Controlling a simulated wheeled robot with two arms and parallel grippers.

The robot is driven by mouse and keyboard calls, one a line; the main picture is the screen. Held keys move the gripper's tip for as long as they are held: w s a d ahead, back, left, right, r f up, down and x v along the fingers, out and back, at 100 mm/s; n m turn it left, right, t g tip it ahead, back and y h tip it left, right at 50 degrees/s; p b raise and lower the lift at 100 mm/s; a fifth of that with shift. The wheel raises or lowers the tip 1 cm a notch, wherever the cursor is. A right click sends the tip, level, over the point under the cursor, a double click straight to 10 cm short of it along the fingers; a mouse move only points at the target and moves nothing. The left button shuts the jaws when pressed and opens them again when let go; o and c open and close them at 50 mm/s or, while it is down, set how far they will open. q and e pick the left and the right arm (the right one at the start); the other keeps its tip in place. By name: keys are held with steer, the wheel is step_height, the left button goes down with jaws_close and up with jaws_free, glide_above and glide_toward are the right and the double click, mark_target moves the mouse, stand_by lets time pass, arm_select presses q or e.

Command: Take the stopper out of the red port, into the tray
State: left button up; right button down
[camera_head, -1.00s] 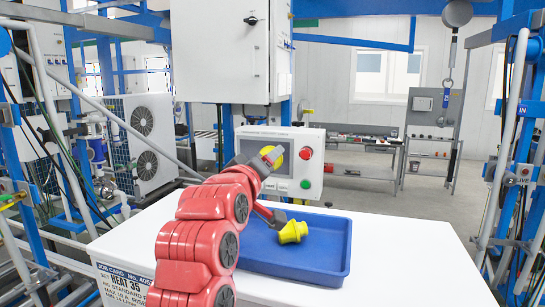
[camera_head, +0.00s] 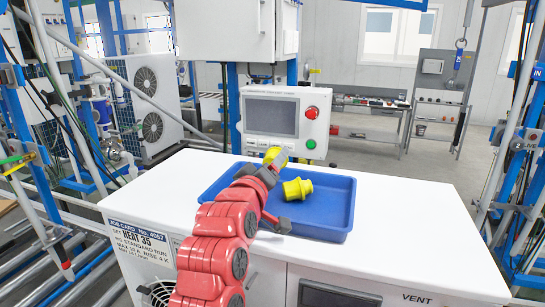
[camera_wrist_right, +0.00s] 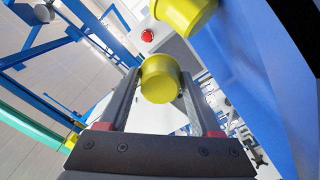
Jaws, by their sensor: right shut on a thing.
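My right gripper (camera_wrist_right: 162,100) is shut on a yellow stopper (camera_wrist_right: 160,78), held between its two fingers. In the head view the held stopper (camera_head: 272,154) is partly hidden by the gripper (camera_head: 277,160). A second yellow stopper (camera_head: 297,188) lies in the tray, a little right of the gripper. It shows in the wrist view too (camera_wrist_right: 185,12), beyond the held one and apart from it. I cannot make out the red port. My left gripper is not in view.
The tray stands on a white bench top (camera_head: 415,215). Behind it is a control panel (camera_head: 272,122) with a red button (camera_head: 312,112). Blue frames and pipes stand at both sides. The bench top right of the tray is clear.

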jaws_free()
stand_by(0.6)
steer(key=shift+r, duration=0.1)
steer(key=shift+r, duration=3.45)
